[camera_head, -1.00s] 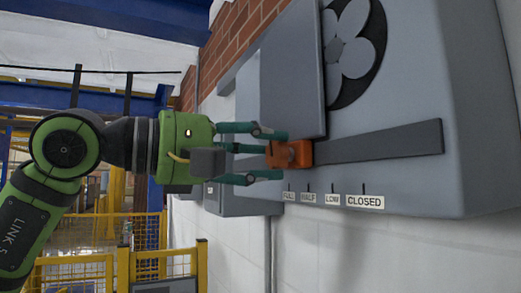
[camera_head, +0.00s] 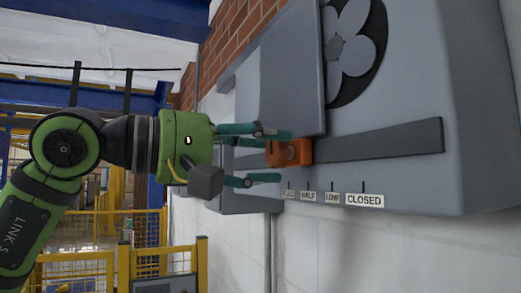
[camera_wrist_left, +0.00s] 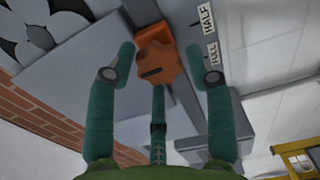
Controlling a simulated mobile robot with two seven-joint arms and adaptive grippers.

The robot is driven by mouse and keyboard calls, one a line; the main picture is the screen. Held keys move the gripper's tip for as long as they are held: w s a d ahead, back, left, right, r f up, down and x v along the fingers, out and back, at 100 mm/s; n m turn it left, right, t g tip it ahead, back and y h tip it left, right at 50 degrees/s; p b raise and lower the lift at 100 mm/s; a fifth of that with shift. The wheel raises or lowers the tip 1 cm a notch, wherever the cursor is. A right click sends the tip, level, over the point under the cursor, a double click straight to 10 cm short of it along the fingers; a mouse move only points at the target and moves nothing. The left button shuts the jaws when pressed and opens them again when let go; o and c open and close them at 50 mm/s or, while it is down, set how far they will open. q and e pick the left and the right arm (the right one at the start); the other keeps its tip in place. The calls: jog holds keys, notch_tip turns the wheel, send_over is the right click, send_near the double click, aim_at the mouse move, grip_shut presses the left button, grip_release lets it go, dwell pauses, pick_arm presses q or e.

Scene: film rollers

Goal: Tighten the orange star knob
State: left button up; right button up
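The orange star knob (camera_head: 276,153) sits on an orange slider block (camera_head: 303,151) on a dark horizontal rail of the grey housing. In the left wrist view the knob (camera_wrist_left: 160,65) shows face-on, with a dark slot-like mark. My left gripper (camera_head: 279,156) has teal fingers spread around the knob. In the wrist view, one finger stands on each side with a gap, and a third is below it. They look apart from the knob, though the third finger's distance is hard to tell. My right gripper is not in view.
A grey sliding plate (camera_head: 292,75) partly covers a round flower-shaped vent (camera_head: 350,45) above the rail. Labels FULL, HALF, LOW and CLOSED (camera_head: 365,200) run below the rail; the block is near FULL. Yellow fencing (camera_head: 150,262) stands behind at lower left.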

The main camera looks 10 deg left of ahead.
pick_arm(q)
jog(key=shift+w, duration=0.15)
jog(key=v, duration=1.2)
dwell(0.4)
